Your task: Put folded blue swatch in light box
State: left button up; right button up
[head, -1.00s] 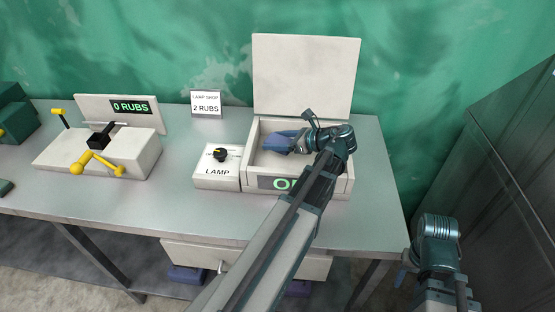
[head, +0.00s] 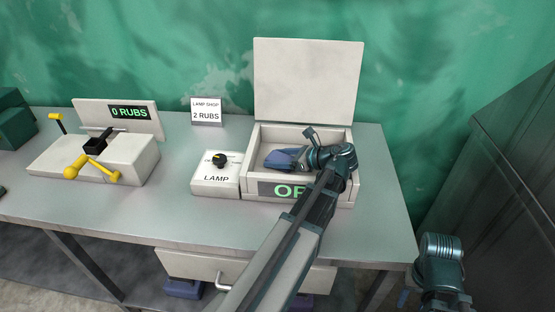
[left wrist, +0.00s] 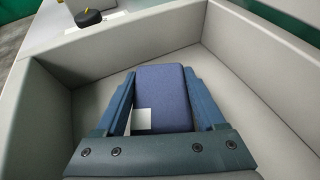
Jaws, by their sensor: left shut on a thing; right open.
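The folded blue swatch (left wrist: 163,92) is between the fingers of my left gripper (left wrist: 165,100) in the left wrist view, with a small white patch at its near left corner. In the head view the swatch (head: 281,159) is low inside the light box (head: 352,188), whose lid (head: 308,80) stands open. My left gripper (head: 298,158) reaches in over the box's front right and is shut on the swatch. I cannot tell whether the swatch touches the box floor. My right arm is at the lower right of the head view; the fingertips of my right gripper are hard to make out.
A lamp switch box (head: 216,179) stands just left of the light box. A small sign (head: 206,111) is behind it. A rubbing machine (head: 105,150) with yellow handles is further left on the grey table (head: 185,220). A dark cabinet (head: 505,170) is at right.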

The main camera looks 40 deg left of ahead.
pick_arm(q)
jog(key=o, duration=1.3)
jog(key=shift+f, duration=0.1)
jog(key=shift+r, duration=0.25)
jog(key=p+v, duration=0.4)
jog(key=v, duration=0.7)
jog(key=shift+w+p, duration=0.1)
jog(key=shift+p, duration=0.3)
jog(key=shift+d+r, duration=0.1)
jog(key=shift+d, duration=0.4)
jog(key=shift+r, duration=0.1)
